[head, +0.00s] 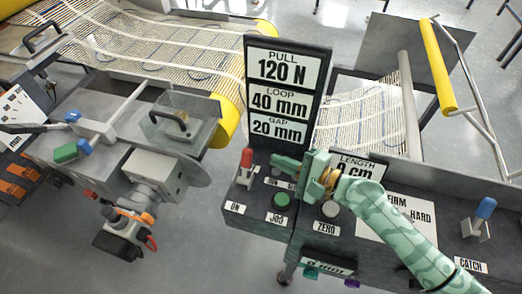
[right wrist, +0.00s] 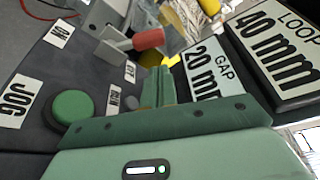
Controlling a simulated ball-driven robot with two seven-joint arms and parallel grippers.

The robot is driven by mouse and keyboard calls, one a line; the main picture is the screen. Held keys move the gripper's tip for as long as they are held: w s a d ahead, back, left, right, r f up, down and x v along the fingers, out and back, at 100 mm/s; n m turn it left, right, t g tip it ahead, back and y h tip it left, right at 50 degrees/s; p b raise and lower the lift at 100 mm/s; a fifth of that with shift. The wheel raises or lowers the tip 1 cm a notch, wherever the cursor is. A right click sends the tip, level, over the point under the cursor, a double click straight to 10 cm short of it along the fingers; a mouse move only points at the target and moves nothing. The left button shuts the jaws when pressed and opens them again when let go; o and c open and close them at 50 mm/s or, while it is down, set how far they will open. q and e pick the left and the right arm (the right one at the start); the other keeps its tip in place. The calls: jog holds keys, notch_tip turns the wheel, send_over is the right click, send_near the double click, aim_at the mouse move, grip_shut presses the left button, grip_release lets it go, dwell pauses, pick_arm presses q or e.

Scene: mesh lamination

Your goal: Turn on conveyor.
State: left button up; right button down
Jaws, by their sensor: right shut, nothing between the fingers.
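A switch with a red-handled lever (head: 246,160) stands on the dark control panel (head: 240,222), near an ON label. In the right wrist view the red handle (right wrist: 148,40) shows just beyond the fingertips. A green button (head: 282,200) with a JOG label sits nearer the panel's front; it also shows at the left of the right wrist view (right wrist: 72,108). My right gripper (head: 278,162) is shut and empty, with its fingertips just to the right of the red lever and apart from it. Its fingers (right wrist: 158,88) point toward the lever. My left gripper is not in view.
A dark sign (head: 287,90) reading 120 N, 40 mm and 20 mm rises behind the panel. A white ZERO button (head: 330,209) lies under my right arm. A blue-handled lever (head: 485,210) stands far right by a CATCH label. Mesh (head: 130,45) lies at the back left.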

aim_at(243, 154)
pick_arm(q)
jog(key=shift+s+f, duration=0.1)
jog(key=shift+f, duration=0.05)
pick_arm(e)
jog(key=x, duration=0.6)
